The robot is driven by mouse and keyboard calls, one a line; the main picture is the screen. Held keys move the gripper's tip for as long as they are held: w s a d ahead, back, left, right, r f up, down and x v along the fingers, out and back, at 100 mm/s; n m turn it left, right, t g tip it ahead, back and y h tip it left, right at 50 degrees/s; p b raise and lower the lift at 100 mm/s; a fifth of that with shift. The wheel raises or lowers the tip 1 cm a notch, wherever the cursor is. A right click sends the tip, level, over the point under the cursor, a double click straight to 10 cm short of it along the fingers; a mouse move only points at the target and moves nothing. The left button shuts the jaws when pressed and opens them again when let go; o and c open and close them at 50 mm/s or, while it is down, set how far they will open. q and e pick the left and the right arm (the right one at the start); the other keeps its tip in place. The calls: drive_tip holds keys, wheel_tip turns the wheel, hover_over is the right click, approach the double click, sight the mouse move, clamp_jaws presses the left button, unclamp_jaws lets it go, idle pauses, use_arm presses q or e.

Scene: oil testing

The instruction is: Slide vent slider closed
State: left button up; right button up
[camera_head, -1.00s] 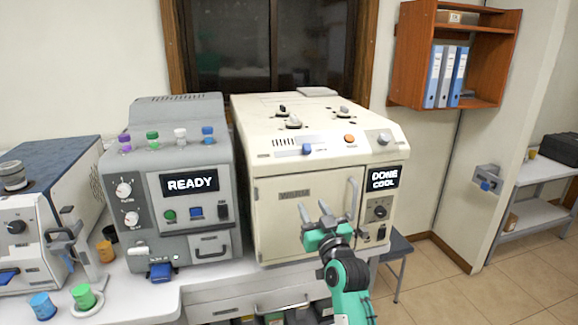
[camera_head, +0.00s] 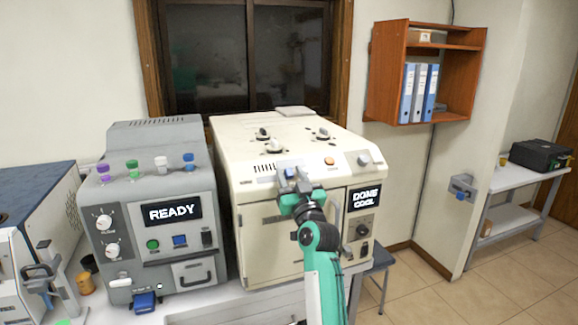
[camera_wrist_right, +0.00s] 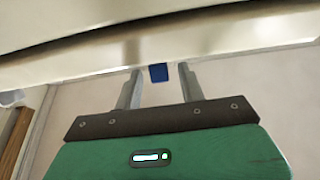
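The cream oven (camera_head: 255,225) stands on the bench with its door shut. Dark vent slots (camera_head: 266,168) show on the sloped front of its top. The blue vent slider knob (camera_head: 288,172) sits just right of the slots and is partly hidden by my right gripper (camera_head: 293,178). In the right wrist view the blue knob (camera_wrist_right: 158,72) shows between and beyond the two fingertips of my right gripper (camera_wrist_right: 159,82). My left gripper is not in view.
The oven display (camera_head: 365,198) reads "DONE COOL". An orange button (camera_head: 329,160) and a knob (camera_head: 364,159) sit right of the slider. A grey machine (camera_head: 160,240) marked "READY" stands close on the left. A stool (camera_head: 380,258) stands right of the bench.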

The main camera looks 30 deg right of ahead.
drive_tip(key=shift+x, duration=0.85)
drive_tip(key=shift+c, duration=0.2)
